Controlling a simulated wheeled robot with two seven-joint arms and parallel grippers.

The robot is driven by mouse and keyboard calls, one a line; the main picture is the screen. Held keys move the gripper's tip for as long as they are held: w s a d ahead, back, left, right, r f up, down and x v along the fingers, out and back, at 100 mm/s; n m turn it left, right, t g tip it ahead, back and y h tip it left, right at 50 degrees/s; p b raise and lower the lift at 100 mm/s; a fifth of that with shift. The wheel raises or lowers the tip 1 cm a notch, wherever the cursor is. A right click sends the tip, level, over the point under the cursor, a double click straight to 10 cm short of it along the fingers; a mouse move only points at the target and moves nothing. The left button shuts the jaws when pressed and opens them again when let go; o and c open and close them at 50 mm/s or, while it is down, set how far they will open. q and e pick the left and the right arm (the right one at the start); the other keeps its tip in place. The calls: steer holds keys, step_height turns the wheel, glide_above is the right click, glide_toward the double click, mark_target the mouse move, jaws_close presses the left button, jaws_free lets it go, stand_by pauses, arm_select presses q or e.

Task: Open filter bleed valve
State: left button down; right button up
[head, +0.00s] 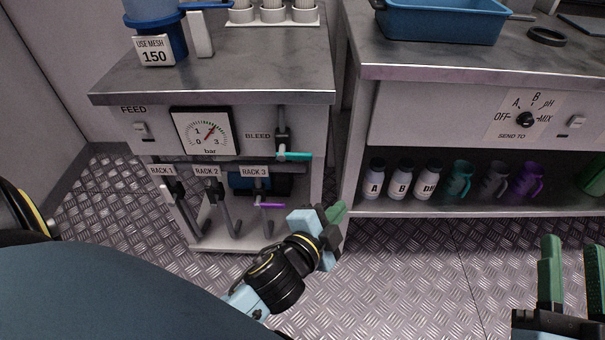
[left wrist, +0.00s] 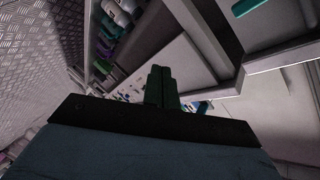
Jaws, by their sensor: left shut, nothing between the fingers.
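The bleed valve's teal handle (head: 294,155) lies horizontal beneath a grey vertical pipe, right of the BLEED label (head: 258,136) on the left cabinet. My left gripper (head: 336,214) is below and right of this handle, apart from it and empty. In the left wrist view its green fingers (left wrist: 161,84) are pressed together. A teal bar (left wrist: 248,6) shows at the top of that view; I cannot tell whether it is the bleed handle. My right gripper (head: 572,272) is at the lower right, fingers apart with nothing between them.
A pressure gauge (head: 206,131) and a FEED switch (head: 141,130) are left of the valve. Below are RACK 1, 2 and 3 valves, one with a purple handle (head: 269,205). Bottles and jugs (head: 458,180) fill the right shelf. The floor between is clear.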

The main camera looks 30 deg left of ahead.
arm_select(q)
steer(key=a+f+m+t+y, duration=0.1)
steer(key=a+f+m+y, duration=0.2)
steer(key=m, duration=0.6)
steer(key=s+a+f+m+t+y, duration=0.1)
steer(key=a+f+m+y, duration=0.3)
steer(key=m+y, duration=0.4)
steer(key=shift+s+f+m+y, duration=0.25)
steer(key=shift+f+m, duration=0.35)
steer(key=shift+f, duration=0.3)
arm_select(e)
steer(key=shift+s+a+r+t+y, duration=0.1)
steer(key=shift+s+r+t+y, duration=0.1)
steer(key=shift+r+t, duration=0.3)
steer(key=shift+s+r+t+y, duration=0.2)
steer(key=shift+r+t, duration=0.1)
steer(key=shift+r, duration=0.3)
arm_select(q)
steer(key=shift+w, duration=0.1)
